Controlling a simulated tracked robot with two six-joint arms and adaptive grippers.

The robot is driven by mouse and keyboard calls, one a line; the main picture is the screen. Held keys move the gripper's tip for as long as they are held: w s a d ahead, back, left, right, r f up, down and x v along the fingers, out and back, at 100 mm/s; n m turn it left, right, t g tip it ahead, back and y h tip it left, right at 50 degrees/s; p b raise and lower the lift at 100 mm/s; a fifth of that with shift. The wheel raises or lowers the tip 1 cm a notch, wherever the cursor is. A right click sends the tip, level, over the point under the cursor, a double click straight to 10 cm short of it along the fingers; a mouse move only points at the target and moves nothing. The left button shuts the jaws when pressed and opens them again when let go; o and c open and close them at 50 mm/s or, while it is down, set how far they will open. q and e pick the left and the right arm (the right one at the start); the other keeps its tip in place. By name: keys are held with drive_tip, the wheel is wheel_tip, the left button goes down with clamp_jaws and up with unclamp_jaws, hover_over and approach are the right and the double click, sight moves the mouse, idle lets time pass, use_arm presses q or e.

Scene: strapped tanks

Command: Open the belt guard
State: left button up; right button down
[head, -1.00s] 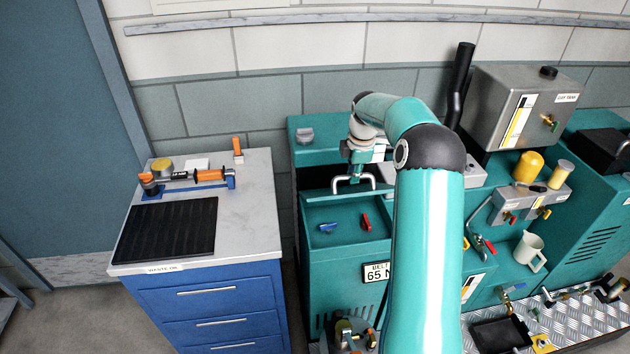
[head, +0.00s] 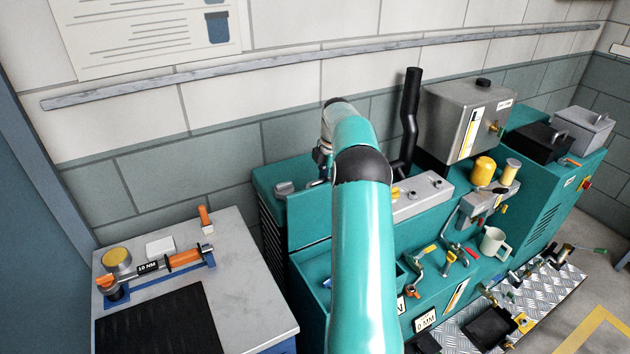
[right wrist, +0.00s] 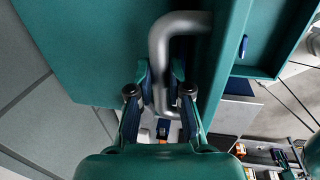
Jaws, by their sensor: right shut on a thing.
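The belt guard is a teal lid (right wrist: 95,40) with a grey bar handle (right wrist: 180,22), large in the right wrist view. My right gripper (right wrist: 160,98) has its two fingers on either side of the handle's bar and is shut on it. In the head view a teal panel (head: 308,216), which looks like the raised guard, stands steeply behind my arm. My right gripper (head: 321,165) is at its top there, mostly hidden by my own arm. A blue lever (right wrist: 243,46) shows beyond the lid's edge. My left gripper is not in view.
A workbench (head: 245,262) with a torque wrench (head: 165,263) and a black mat (head: 160,322) is at the left. A black pipe (head: 408,125), a grey tank (head: 465,118) and a mug (head: 493,241) are right of my arm. The wall is close behind.

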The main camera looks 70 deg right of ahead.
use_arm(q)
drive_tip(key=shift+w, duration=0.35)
use_arm(e)
drive_tip(key=shift+w+d+f, duration=0.1)
drive_tip(key=shift+d+f, duration=0.15)
drive_tip(key=shift+d, duration=0.15)
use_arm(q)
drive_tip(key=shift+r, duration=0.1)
use_arm(e)
drive_tip(key=c, duration=1.3)
unclamp_jaws()
drive_tip(key=shift+d+f, duration=0.1)
drive_tip(key=shift+d, duration=0.05)
drive_tip(key=shift+w+r, duration=0.1)
drive_tip(key=shift+r, duration=0.15)
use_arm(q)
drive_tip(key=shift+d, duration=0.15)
use_arm(e)
drive_tip(key=r, duration=0.3)
drive_tip(key=s+a+r, duration=0.1)
drive_tip(key=r, duration=0.7)
drive_tip(key=shift+s+a+r, duration=0.15)
drive_tip(key=shift+s+a, duration=0.25)
